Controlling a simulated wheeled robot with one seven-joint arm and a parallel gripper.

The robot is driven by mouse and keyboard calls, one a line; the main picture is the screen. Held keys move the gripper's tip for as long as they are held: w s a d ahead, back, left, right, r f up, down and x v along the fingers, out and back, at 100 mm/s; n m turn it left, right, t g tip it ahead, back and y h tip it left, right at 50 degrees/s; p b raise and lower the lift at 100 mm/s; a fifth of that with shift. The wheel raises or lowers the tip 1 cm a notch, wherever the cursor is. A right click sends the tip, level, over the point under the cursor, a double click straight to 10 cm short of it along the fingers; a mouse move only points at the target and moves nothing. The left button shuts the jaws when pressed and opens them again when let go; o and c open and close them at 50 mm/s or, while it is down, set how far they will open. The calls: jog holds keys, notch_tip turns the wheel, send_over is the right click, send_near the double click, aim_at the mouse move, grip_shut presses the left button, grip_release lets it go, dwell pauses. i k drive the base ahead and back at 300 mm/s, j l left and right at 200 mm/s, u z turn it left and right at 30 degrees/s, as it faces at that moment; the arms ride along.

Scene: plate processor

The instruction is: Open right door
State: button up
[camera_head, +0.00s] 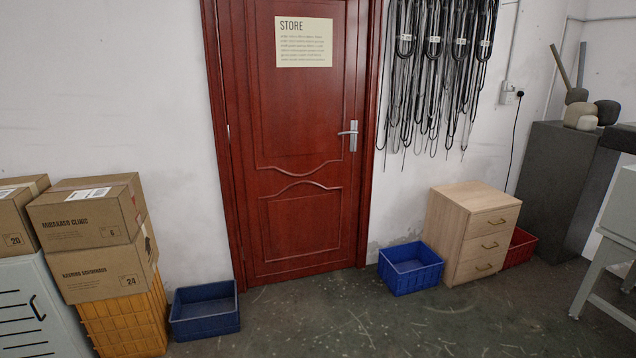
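A dark red wooden door (300,215) stands in the wall ahead, in a red frame (219,150). It looks shut, or very nearly so. A paper sign (304,42) reading "STORE" is on its upper part. A silver lever handle (349,134) sits on the door's right side, and the hinge side appears to be on the left. No other door is in view. My gripper is not in view.
Blue crates stand on the floor left (205,311) and right (410,267) of the door. A wooden drawer cabinet (470,235) is at right. Cardboard boxes (92,215) are stacked at left. Black cables (434,60) hang beside the door. The floor (325,315) before the door is clear.

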aim_at(294, 70)
jog(key=i, duration=1.85)
jog(key=i+l, duration=0.1)
jog(key=i, duration=1.75)
jog(key=i+u, duration=0.4)
